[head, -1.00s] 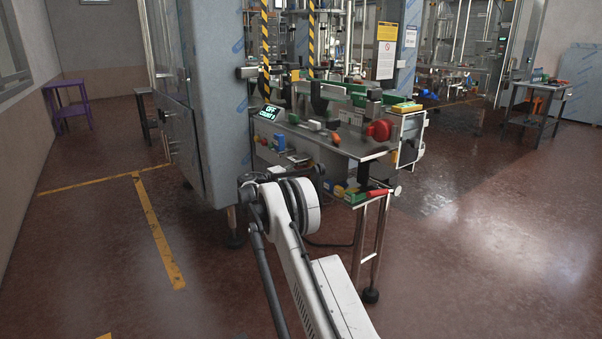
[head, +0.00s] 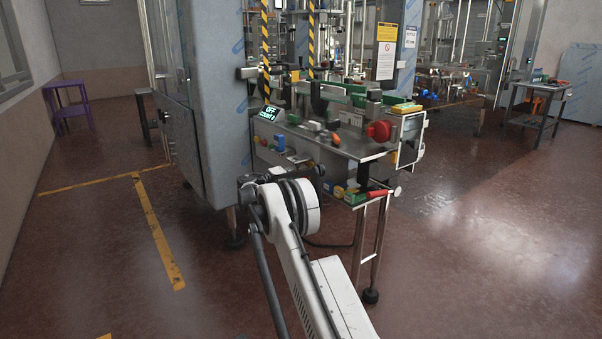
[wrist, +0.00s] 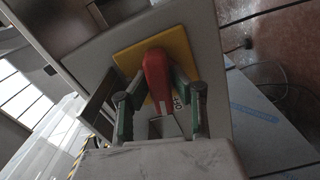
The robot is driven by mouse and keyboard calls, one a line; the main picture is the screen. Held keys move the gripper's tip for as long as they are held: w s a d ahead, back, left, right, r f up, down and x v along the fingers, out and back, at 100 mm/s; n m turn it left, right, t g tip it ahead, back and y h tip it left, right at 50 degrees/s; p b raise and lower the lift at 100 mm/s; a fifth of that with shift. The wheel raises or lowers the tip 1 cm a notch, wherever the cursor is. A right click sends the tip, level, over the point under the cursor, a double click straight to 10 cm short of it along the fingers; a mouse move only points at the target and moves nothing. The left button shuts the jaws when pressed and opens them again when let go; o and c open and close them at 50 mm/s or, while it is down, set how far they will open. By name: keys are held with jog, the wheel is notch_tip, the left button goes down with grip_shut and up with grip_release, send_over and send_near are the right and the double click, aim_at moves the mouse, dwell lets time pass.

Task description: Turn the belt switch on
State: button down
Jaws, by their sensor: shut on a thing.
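In the wrist view a red switch handle (wrist: 157,68) sits on a yellow plate (wrist: 125,60) on a grey panel (wrist: 205,50). I take it to be the belt switch. My gripper (wrist: 160,88) has its two dark fingers with green pads on either side of the red handle, shut on it. The lower part of the handle is between the fingers. In the head view my white arm reaches to the machine's front, and the gripper and this switch cannot be made out there. A small display (head: 268,113) on the machine reads OFF with a count line under it.
The machine's bench (head: 340,145) carries a red round knob (head: 379,131) and several small coloured parts. A tall grey cabinet (head: 215,100) stands left of the bench. A small side table (head: 535,85) stands far right. The floor in the right foreground is clear.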

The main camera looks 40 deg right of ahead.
jog(key=m, duration=1.1)
jog(key=shift+m, duration=2.1)
jog(key=c, duration=1.6)
grip_release()
jog(key=shift+o, duration=0.2)
jog(key=a, duration=1.2)
jog(key=shift+w, duration=0.4)
